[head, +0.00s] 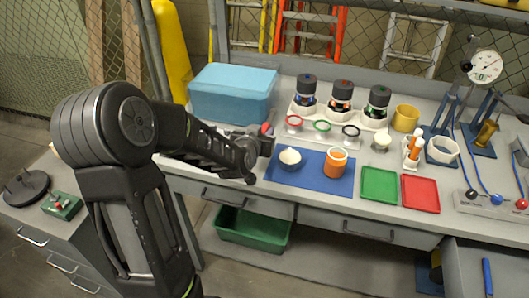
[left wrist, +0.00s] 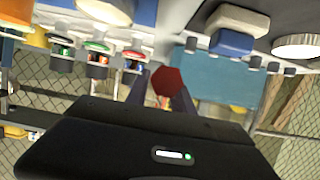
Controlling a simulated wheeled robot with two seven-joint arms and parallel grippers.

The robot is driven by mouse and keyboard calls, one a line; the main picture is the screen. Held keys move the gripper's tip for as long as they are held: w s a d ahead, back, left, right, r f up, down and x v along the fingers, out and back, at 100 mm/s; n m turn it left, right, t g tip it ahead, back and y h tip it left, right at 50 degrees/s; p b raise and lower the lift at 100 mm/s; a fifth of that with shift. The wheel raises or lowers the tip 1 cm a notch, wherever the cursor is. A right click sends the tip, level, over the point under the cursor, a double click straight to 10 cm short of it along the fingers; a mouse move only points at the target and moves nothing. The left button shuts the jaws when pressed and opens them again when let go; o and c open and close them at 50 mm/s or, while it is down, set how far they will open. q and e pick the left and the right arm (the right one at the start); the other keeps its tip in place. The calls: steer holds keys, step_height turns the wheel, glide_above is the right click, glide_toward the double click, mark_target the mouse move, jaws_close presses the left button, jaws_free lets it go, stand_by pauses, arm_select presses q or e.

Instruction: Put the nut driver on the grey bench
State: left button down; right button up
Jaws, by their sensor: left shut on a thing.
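My left gripper (head: 262,138) is over the front left part of the grey bench (head: 398,160), near the blue mat's left edge. It is shut on the nut driver (head: 267,129), of which a small red part shows. In the left wrist view the nut driver's red six-sided end (left wrist: 168,82) sits between the two fingers of my left gripper (left wrist: 164,96). The rest of the nut driver is hidden. My right gripper is not in view.
A light blue box (head: 232,94) stands behind. Green (head: 380,184) and red (head: 420,193) trays lie to the right. Several coloured rings and dark-capped bottles stand at the back.

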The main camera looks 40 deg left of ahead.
arm_select(q)
steer(key=shift+f, duration=1.8)
step_height(320, 180, down, 4)
steer(key=shift+f, duration=0.1)
steer(key=shift+f, duration=0.2)
steer(key=c, duration=1.4)
jaws_free()
steer(key=shift+r, duration=0.1)
steer(key=shift+o, duration=0.2)
